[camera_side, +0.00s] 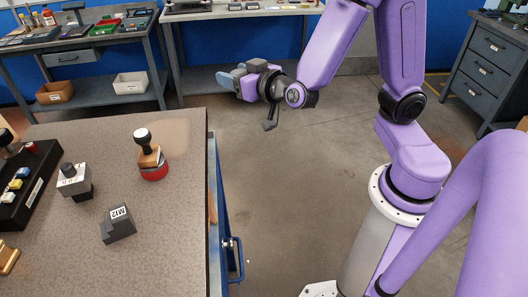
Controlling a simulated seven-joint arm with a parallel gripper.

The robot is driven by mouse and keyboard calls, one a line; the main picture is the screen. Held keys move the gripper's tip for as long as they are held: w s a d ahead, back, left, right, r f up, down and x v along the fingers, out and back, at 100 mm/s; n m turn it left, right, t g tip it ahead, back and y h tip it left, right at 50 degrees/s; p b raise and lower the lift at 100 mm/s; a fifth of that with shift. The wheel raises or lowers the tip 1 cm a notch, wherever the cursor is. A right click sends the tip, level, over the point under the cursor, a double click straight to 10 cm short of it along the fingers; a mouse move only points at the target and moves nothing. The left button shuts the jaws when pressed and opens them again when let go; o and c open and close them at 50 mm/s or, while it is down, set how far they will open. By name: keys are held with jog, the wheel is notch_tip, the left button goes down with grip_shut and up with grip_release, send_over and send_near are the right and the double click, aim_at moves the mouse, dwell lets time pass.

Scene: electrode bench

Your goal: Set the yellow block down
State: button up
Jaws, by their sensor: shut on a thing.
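My gripper (232,77) is out to the right of the near bench, over the floor in this view, and points left. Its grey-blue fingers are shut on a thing. The held thing cannot be made out, and no yellow shows between the fingers. A small yellow piece (15,184) sits in a black holder (20,208) at the bench's left edge, far from my gripper. I cannot tell whether this piece is the yellow block.
The speckled bench top (165,240) carries a red-based stamp (153,171), a grey block with a dark knob (74,182) and a stepped grey block marked M12 (118,224). Its right and front parts are bare. Workbenches stand behind, and a drawer cabinet (490,70) at right.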

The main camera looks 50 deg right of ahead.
jog(key=w+d+n+y, duration=0.2)
jog(key=w+d+y, duration=0.15)
jog(key=w, duration=0.55)
jog(key=s+f, duration=0.6)
jog(key=f, duration=0.6)
jog(key=shift+d+f+h, duration=0.15)
jog(key=shift+d+h, duration=0.1)
jog(key=shift+h, duration=0.1)
jog(key=s+a+r+n+y, duration=0.1)
jog(key=s+a+r+y, duration=0.1)
jog(key=a+r, duration=0.3)
jog(key=s+a+r+n+y, duration=0.2)
jog(key=s+a+r, duration=0.3)
jog(key=r, duration=0.4)
jog(key=s+a+r+n+g+y, duration=0.1)
jog(key=s+a+r+y, duration=0.1)
jog(key=s+a+r, duration=0.2)
jog(key=shift+a+r+n, duration=0.3)
jog(key=shift+a+r, duration=1.05)
jog(key=shift+r, duration=0.4)
